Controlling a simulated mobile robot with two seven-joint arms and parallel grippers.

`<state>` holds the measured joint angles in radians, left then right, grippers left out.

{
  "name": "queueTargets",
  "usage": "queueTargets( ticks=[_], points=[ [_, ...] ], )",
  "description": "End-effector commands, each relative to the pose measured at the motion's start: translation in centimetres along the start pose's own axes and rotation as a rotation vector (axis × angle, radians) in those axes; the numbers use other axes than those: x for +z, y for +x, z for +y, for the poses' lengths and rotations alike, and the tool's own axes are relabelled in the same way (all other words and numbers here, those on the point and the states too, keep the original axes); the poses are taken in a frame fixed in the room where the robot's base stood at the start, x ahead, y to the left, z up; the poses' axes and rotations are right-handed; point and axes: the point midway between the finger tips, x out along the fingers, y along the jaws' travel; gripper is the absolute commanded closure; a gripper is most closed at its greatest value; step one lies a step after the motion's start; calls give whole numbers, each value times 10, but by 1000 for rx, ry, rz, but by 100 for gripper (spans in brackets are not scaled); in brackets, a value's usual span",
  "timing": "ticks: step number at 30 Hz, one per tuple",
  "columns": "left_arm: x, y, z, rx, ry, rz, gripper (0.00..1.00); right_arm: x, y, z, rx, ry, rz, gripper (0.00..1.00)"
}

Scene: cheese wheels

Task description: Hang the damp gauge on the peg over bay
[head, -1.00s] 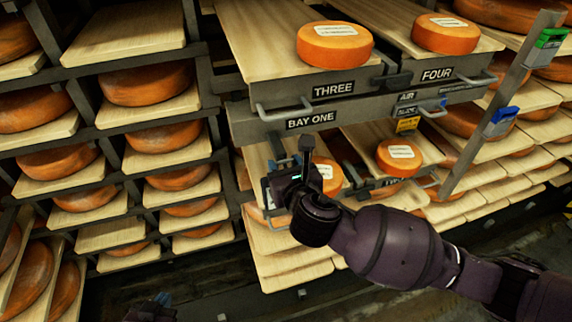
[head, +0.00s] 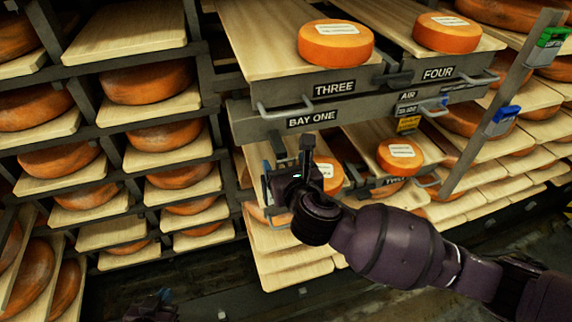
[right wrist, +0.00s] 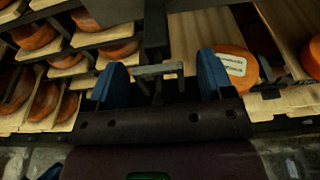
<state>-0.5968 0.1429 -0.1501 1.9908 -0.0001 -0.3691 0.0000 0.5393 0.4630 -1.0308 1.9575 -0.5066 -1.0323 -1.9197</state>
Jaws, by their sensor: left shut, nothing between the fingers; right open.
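I cannot pick out the damp gauge or a peg for certain. A blue device (head: 501,121) and a green device (head: 551,38) sit on the slanted post at the right. The "BAY ONE" sign (head: 311,119) is on the grey front beam. My right gripper (head: 290,155) is in front of the left lower board, below that sign, open and empty. The right wrist view shows its two blue fingers (right wrist: 163,75) apart, with a grey handle (right wrist: 160,70) seen in the gap; contact cannot be told. My left gripper (head: 160,297) is low at the bottom left, mostly dark, shut and empty.
Two upper boards, marked "THREE" (head: 334,87) and "FOUR" (head: 438,73), carry orange cheeses (head: 336,48). Another cheese (head: 399,158) lies on the lower right board. Loop handles (head: 285,108) stick out in front. Racks of cheeses fill the left. Floor shows below.

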Motion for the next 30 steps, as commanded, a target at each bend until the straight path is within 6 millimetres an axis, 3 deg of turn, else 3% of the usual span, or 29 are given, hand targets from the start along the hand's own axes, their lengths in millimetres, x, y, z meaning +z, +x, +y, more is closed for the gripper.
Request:
queueTargets(
  ticks=[8,21,30],
  points=[
    [2,-3,0,-1,-1,-7,100,-1,-15,0,1,0,2,26],
    [-1,-5,-1,-2,-1,-6,100,-1,-90,0,1,1,2,26],
    [-4,-4,-1,-1,-1,0,100,0,-108,0,0,0,0,26]
  ],
)
